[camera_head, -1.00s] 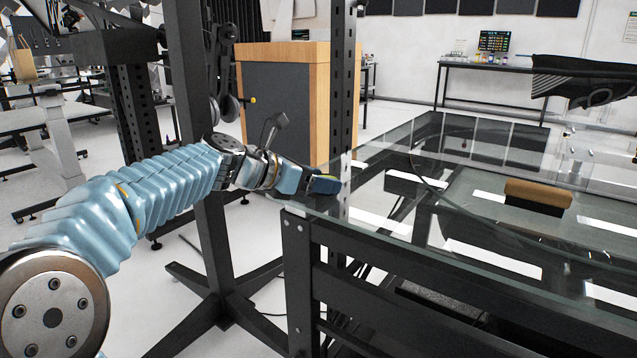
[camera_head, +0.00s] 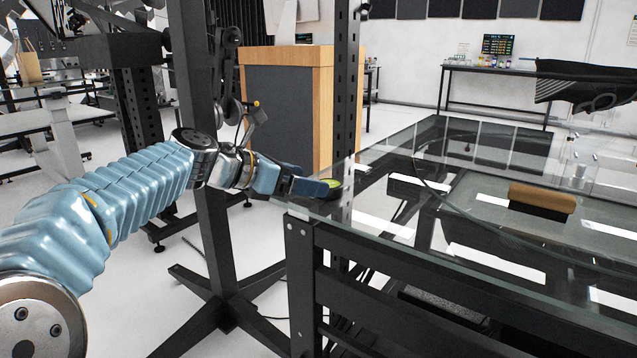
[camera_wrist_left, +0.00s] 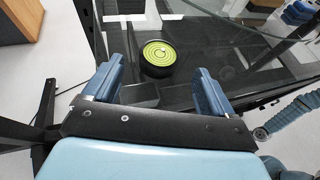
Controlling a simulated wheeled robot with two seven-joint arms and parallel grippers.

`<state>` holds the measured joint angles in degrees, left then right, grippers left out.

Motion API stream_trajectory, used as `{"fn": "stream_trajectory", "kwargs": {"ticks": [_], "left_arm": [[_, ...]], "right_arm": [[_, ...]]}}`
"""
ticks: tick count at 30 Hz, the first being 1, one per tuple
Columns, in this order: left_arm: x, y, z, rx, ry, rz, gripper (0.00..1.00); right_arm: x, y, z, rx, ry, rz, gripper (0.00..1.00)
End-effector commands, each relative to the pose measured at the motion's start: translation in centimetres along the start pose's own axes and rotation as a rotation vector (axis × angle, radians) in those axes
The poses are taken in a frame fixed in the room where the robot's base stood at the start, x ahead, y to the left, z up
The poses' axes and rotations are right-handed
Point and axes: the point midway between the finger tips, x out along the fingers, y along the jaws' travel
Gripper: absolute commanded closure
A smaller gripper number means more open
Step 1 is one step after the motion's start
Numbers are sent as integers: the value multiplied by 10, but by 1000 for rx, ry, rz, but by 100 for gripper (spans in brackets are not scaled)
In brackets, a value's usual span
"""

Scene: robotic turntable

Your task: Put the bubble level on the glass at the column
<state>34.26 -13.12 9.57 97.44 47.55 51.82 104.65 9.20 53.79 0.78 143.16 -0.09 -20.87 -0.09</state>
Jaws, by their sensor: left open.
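The bubble level (camera_wrist_left: 158,56) is a round black puck with a bright yellow-green top. In the left wrist view it sits on the glass, just beyond and between my open fingertips, apart from both fingers. In the head view the bubble level (camera_head: 331,184) shows at the left corner of the glass table (camera_head: 400,215), partly hidden by my gripper. My left gripper (camera_wrist_left: 162,84) is open and empty; in the head view the gripper (camera_head: 318,188) is at the glass corner beside the dark perforated column (camera_head: 345,110). My right gripper is not in view.
A brown and black block (camera_head: 541,200) lies on the glass to the right. A second dark post (camera_head: 195,150) stands on the floor behind my left arm. A wooden cabinet (camera_head: 290,95) stands behind the column. The glass between level and block is clear.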

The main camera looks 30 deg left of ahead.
Motion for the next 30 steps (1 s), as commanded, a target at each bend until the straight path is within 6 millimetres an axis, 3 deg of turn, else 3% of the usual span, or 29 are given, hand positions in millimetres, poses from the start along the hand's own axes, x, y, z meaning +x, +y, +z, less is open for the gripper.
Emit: {"fn": "stream_trajectory", "kwargs": {"ticks": [3, 10, 30], "left_arm": [[-29, 0, 2, 2, -2, 3, 14], [-63, 0, 0, 1, 0, 1, 14], [-69, 0, 0, 0, 1, 0, 14]], "right_arm": [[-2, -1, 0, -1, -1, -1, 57], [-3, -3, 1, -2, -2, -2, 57], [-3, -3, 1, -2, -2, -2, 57]]}}
